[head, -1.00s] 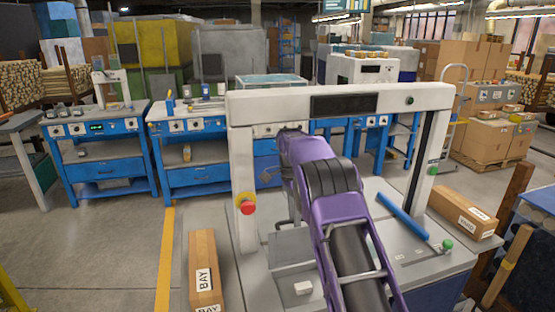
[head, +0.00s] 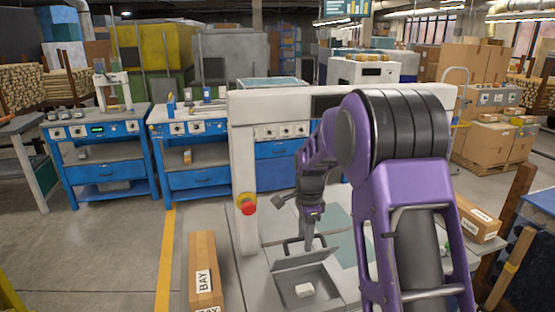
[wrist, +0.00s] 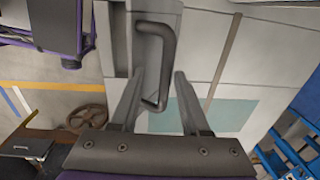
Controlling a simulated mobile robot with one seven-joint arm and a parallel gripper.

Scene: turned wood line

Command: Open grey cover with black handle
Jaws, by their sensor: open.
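The grey cover (head: 303,258) stands tilted up from the machine top in the head view. Below it is an open recess (head: 322,281) with a small white block (head: 304,290) inside. The black handle (head: 290,247) is at the cover's far edge; in the wrist view the handle (wrist: 163,35) is a dark bar. My gripper (head: 309,243) points down beside the handle. In the wrist view my gripper (wrist: 159,75) is open, its fingers on either side of the handle's lower part. I cannot tell whether a finger touches it.
A white gantry frame (head: 243,165) with a red button (head: 249,209) rises around the work area. A long cardboard box (head: 203,262) lies at the left and another box (head: 478,218) at the right. Blue workbenches (head: 190,150) stand behind.

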